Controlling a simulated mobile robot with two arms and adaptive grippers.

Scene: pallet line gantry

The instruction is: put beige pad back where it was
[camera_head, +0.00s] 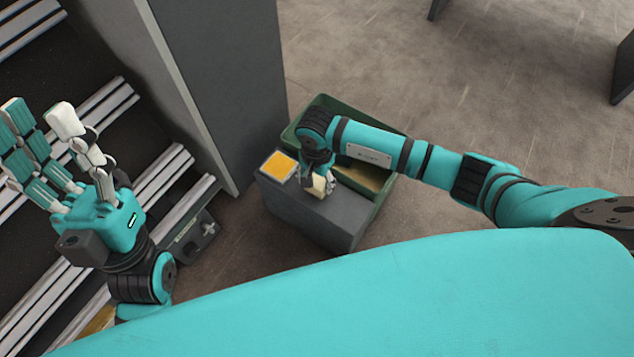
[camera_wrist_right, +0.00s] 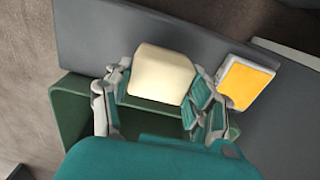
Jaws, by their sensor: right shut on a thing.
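The beige pad (camera_wrist_right: 160,74) is a pale block with rounded edges, held between the fingers of my right gripper (camera_wrist_right: 153,98) in the right wrist view. In the head view the right gripper (camera_head: 321,183) reaches down over a grey stand, and a small part of the beige pad (camera_head: 319,184) shows between its fingers. I cannot tell whether the pad touches the stand top. My left gripper (camera_head: 45,140) is at the left of the head view, fingers apart and pointing up, with nothing between them.
A yellow-orange pad in a white frame (camera_head: 279,167) lies on the grey stand (camera_head: 310,215), beside the right gripper. A green bin (camera_head: 390,188) stands behind the stand. A tall grey post (camera_head: 225,80) rises to the left. Roller rails (camera_head: 180,190) lie beneath my left arm.

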